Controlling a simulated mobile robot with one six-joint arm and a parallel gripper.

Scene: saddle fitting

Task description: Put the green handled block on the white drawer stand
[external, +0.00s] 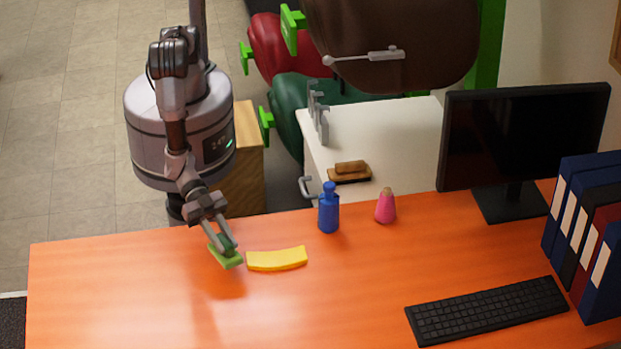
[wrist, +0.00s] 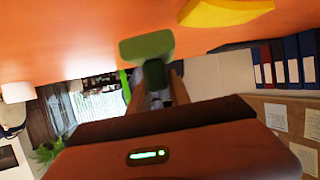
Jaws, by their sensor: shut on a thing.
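The green handled block (external: 225,258) is in my gripper (external: 222,243), at the left part of the orange desk in the external view. My gripper is shut on its darker green handle. In the wrist view the green block (wrist: 147,46) is at the fingertips, with its handle between the fingers. I cannot tell how far it is above the desk top. The white drawer stand (external: 405,125) stands behind the desk. A brown block (external: 350,172) and a grey metal piece (external: 318,112) are on its top.
On the orange desk (external: 120,290), a yellow curved piece (external: 277,259) lies right beside the green block. A blue bottle (external: 329,208) and a pink bottle (external: 386,206) stand near the back edge. A monitor (external: 523,135), keyboard (external: 487,310) and binders (external: 590,225) are at right. Saddles hang behind.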

